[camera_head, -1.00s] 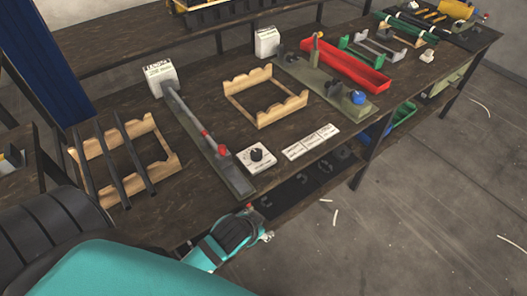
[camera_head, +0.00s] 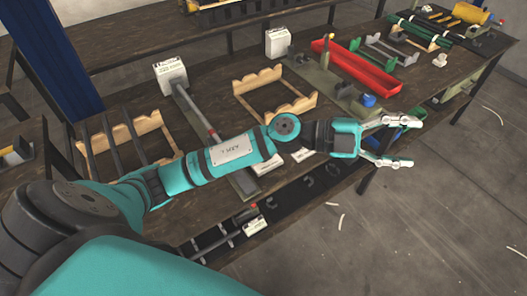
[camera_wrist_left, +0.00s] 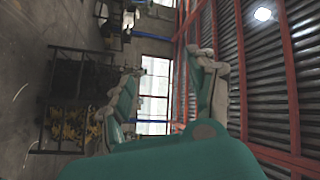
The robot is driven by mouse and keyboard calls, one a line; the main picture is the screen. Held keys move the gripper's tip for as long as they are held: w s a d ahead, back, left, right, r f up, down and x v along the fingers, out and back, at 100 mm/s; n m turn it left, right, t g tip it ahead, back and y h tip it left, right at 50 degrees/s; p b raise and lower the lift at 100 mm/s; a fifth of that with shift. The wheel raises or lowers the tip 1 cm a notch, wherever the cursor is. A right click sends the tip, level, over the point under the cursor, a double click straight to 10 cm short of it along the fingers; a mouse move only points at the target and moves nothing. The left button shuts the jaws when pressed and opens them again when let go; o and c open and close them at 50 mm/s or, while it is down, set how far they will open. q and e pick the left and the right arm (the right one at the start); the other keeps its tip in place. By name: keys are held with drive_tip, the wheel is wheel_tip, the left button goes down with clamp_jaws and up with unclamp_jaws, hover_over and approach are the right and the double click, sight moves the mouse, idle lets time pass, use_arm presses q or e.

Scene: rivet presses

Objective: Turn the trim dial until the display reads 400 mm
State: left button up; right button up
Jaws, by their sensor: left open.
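My left gripper (camera_head: 412,143) is open and empty, stretched out to the right past the front edge of the bench. Its two fingers also show in the left wrist view (camera_wrist_left: 168,95), spread apart, with nothing between them. The trim dial's white plate (camera_head: 266,168) shows only in part below my left forearm; its black knob is hidden behind the arm. The gripper is well to the right of the plate. A white box (camera_head: 170,76) stands at the far end of a long grey bar; its print is too small to read. My right gripper is out of view.
The bench (camera_head: 215,75) carries wooden cradles (camera_head: 277,96), a red tray (camera_head: 357,68) and a green base with a blue knob (camera_head: 368,100). Dark rods (camera_head: 122,138) lie on the left cradle. Open floor (camera_head: 450,220) lies to the right.

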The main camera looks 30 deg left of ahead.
use_arm(q)
drive_tip(key=w+a+f+m+g+y, duration=0.1)
drive_tip(key=a+f+m+g+y, duration=0.4)
drive_tip(key=a+f+y, duration=0.55)
drive_tip(key=a+r+n+g+y, duration=0.2)
drive_tip(key=a+n+y, duration=0.5)
drive_tip(key=a, duration=1.4)
drive_tip(key=shift+m+y, duration=0.55)
drive_tip(key=shift+m, duration=0.25)
drive_tip(key=f, duration=0.5)
drive_tip(key=f+p, duration=0.1)
drive_tip(key=f, duration=1.1)
drive_tip(key=shift+w+f, duration=0.1)
drive_tip(key=shift+w, duration=0.3)
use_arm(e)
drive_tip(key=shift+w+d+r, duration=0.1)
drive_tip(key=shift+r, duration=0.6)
use_arm(q)
drive_tip(key=c, duration=1.1)
drive_tip(key=shift+c, duration=0.2)
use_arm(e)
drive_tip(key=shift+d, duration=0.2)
